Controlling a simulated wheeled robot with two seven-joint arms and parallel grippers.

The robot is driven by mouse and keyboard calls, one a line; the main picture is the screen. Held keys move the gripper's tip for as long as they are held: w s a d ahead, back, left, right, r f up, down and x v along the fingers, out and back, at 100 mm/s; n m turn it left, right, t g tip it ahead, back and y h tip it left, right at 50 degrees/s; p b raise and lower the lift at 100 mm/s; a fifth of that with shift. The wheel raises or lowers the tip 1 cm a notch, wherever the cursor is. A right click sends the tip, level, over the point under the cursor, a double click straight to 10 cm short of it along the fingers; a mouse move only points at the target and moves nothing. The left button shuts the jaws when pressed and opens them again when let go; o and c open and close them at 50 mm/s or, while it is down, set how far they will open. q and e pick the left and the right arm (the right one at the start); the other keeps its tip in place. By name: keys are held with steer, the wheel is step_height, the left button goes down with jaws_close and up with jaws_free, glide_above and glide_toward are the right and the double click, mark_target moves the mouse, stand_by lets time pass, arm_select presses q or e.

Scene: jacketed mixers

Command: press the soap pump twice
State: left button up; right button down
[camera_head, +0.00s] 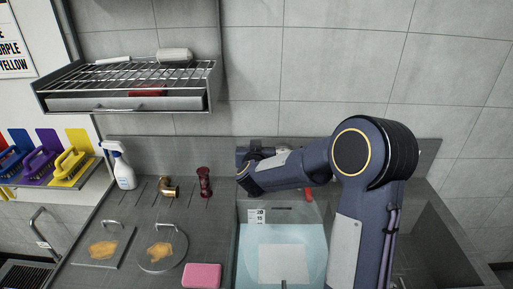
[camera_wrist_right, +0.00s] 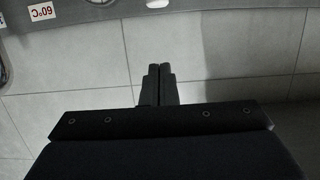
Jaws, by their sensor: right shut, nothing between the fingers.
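No soap pump can be made out for certain; my right arm covers part of the counter's back edge in the head view. A small pale thing (camera_head: 284,150) shows just above my right forearm, too hidden to name. My right gripper (camera_wrist_right: 158,84) is shut and empty in the right wrist view, with its fingertips over bare grey tiles. In the head view the gripper is mostly hidden by my own wrist near the back wall. My left gripper is not in view.
A basin of pale blue water (camera_head: 236,262) lies below my right arm. A white spray bottle (camera_head: 121,168), a brass fitting (camera_head: 168,188), a dark red item (camera_head: 204,183) and a pink sponge (camera_head: 201,275) stand left. A wire rack (camera_head: 140,75) hangs above.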

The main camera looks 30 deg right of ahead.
steer(key=x, duration=0.9)
steer(key=shift+w+d+f+b, duration=0.1)
steer(key=shift+w+b, duration=0.1)
steer(key=shift+b, duration=0.2)
steer(key=f+b, duration=0.2)
steer(key=shift+w+d+f+b, duration=0.15)
steer(key=shift+w+f+b, duration=0.05)
steer(key=shift+f+b, duration=0.7)
steer(key=shift+b, duration=0.05)
steer(key=shift+f, duration=0.1)
step_height(320, 180, down, 2)
steer(key=shift+f+b, duration=0.1)
steer(key=shift+b, duration=0.65)
steer(key=shift+s, duration=0.1)
